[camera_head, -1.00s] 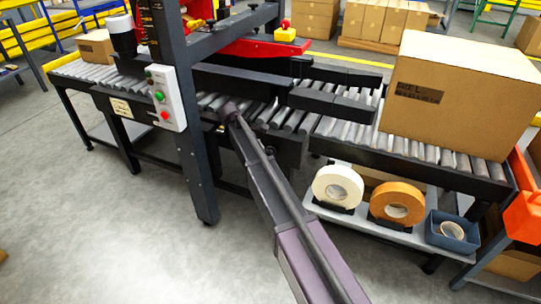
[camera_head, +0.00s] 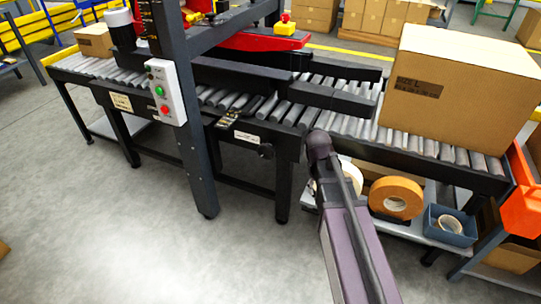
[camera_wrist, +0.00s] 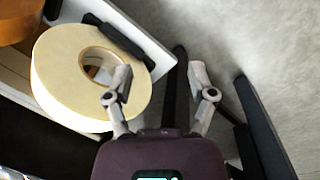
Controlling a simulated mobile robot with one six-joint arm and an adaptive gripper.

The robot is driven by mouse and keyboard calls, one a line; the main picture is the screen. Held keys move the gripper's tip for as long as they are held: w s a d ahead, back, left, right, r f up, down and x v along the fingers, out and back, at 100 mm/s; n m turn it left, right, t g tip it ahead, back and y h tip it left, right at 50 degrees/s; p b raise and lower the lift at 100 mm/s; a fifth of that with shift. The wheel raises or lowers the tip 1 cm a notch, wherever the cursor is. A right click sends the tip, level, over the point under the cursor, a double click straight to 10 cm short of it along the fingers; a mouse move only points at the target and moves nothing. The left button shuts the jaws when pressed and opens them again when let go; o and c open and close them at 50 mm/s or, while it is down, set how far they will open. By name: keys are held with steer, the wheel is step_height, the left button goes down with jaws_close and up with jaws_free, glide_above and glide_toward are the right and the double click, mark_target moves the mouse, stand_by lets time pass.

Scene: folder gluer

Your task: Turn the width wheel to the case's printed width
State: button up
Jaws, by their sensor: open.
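The large cardboard case (camera_head: 462,92) stands on the rollers at the right. Its printed label reads "SIZE L", and the smaller line below is too fine to read. A small dark round knob (camera_head: 265,151), which looks like the width wheel, sits on the conveyor's front side, beside a light plate (camera_head: 247,137). My gripper (camera_wrist: 160,75) is open and empty in the wrist view, with a white tape roll (camera_wrist: 55,85) close to its left finger. In the head view my arm stands right of the knob, and the gripper's fingers are hidden.
An orange tape roll (camera_head: 396,197) and a blue bin (camera_head: 450,226) sit on the low shelf under the conveyor. A control box (camera_head: 166,92) with green and red buttons hangs on the dark upright post (camera_head: 190,150). The floor in front is clear.

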steer(key=s+d+m+y, duration=0.2)
steer(key=s+d+m, duration=0.25)
steer(key=s, duration=0.35)
step_height(320, 180, up, 13)
steer(key=n+p, duration=1.3)
glide_above(271, 154)
steer(key=w, duration=0.2)
steer(key=shift+s+f+m, duration=0.1)
steer(key=shift+s+m, duration=0.05)
steer(key=shift+m, duration=0.1)
steer(key=shift+f, duration=0.1)
steer(key=f+b, duration=0.6)
steer(key=b, duration=0.1)
steer(key=f+b, duration=0.6)
steer(key=f, duration=0.1)
steer(key=shift+s+a+f+b, duration=0.15)
steer(key=shift+s+f+b, duration=0.05)
steer(key=shift+f+b, duration=0.15)
jaws_close()
